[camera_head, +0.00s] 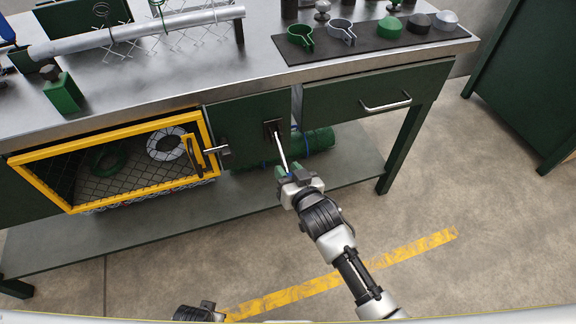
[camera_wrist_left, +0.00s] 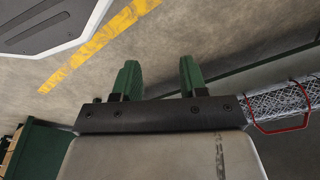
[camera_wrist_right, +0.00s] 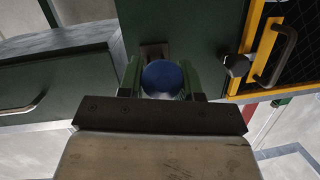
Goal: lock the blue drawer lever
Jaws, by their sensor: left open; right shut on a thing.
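The lever is a pale metal rod (camera_head: 281,152) that comes out of a dark plate (camera_head: 273,129) on the dark green front panel and slants down toward me. Its round blue knob (camera_wrist_right: 162,77) fills the space between the fingers in the right wrist view. My right gripper (camera_head: 291,176) is shut on this knob, with a green finger on each side of it. The gripper hides most of the knob in the head view. My left gripper (camera_wrist_left: 160,80) is open and empty, pointing over the floor, far from the lever. Only a small part of my left arm shows at the bottom of the head view.
Left of the lever are a yellow-framed mesh door (camera_head: 110,160) and a metal latch (camera_head: 217,150). A drawer with a bar handle (camera_head: 386,105) is to the right. A green roll (camera_head: 318,140) lies on the lower shelf (camera_head: 350,170). The floor in front is clear.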

